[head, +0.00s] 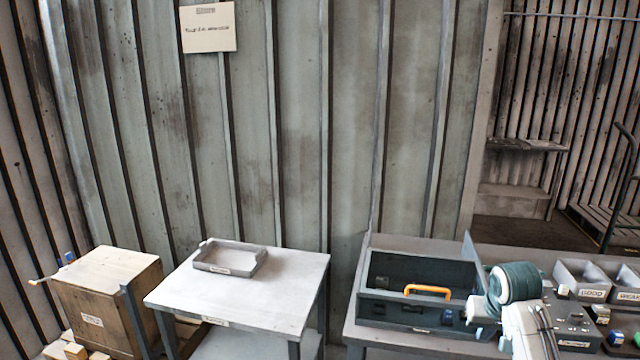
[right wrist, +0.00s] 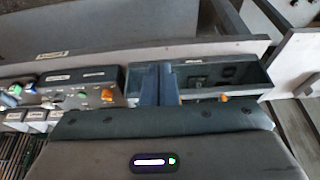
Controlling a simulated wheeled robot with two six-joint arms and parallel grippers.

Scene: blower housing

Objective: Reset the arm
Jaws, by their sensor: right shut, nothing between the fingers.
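My right arm (head: 520,305) rises at the lower right in the head view, in front of the right-hand bench. In the right wrist view my right gripper (right wrist: 159,84) shows as two dark fingers side by side, shut and empty. Nothing is held between them. In the head view its fingertips are hard to make out beside the arm. My left gripper and left arm are in neither view.
A dark open box (head: 385,309) with an orange handle (head: 427,291) stands on the right bench, left of my arm. A control panel (head: 572,322) and labelled bins (head: 592,294) lie to its right. A table (head: 290,275) holds a grey tray (head: 212,268); a wooden crate (head: 95,315) stands left.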

